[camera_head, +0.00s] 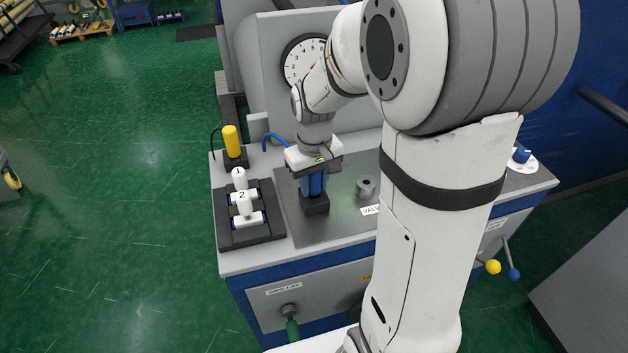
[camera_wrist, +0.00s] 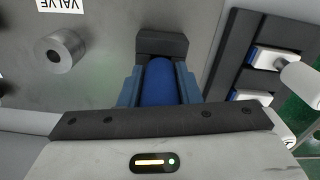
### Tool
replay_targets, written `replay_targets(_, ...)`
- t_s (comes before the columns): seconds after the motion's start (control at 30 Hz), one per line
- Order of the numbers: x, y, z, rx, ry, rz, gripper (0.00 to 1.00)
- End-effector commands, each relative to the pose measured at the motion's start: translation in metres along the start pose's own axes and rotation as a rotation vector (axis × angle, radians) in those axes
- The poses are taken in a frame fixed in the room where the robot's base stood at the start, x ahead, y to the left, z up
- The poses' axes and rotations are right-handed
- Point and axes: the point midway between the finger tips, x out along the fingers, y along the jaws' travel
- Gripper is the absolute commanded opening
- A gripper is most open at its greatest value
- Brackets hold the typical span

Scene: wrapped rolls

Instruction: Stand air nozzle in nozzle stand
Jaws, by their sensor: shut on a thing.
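My gripper (camera_head: 313,186) points down over the bench top and is shut on a blue air nozzle. The nozzle shows in the wrist view as a rounded blue body (camera_wrist: 160,84) between my two fingers. The nozzle stand, a black block (camera_head: 316,206), is on the grey plate directly below my gripper, and it also shows in the wrist view (camera_wrist: 162,44). The nozzle looks upright at the stand. Its lower end is hidden, so I cannot tell how deep it sits. A blue hose (camera_head: 275,137) curves behind my gripper.
A black rack (camera_head: 250,232) with white numbered handles stands left of the stand. A yellow cylinder (camera_head: 231,140) is behind it. A small metal cylinder (camera_head: 366,187) stands right, near a VALVE label (camera_wrist: 60,4). A dial (camera_head: 304,58) is on the back panel.

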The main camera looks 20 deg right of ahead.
Motion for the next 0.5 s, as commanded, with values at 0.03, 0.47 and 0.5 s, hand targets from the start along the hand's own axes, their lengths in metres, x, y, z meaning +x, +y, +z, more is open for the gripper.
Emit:
replay_targets(0.03, 0.0022, 0.0000, -0.0001, 0.000, 0.000, 0.000, 0.00)
replay_targets(0.47, 0.0099, 0.0000, -0.0001, 0.000, 0.001, 0.000, 0.35)
replay_targets(0.5, 0.0098, 0.0000, -0.0001, 0.000, 0.001, 0.000, 0.38)
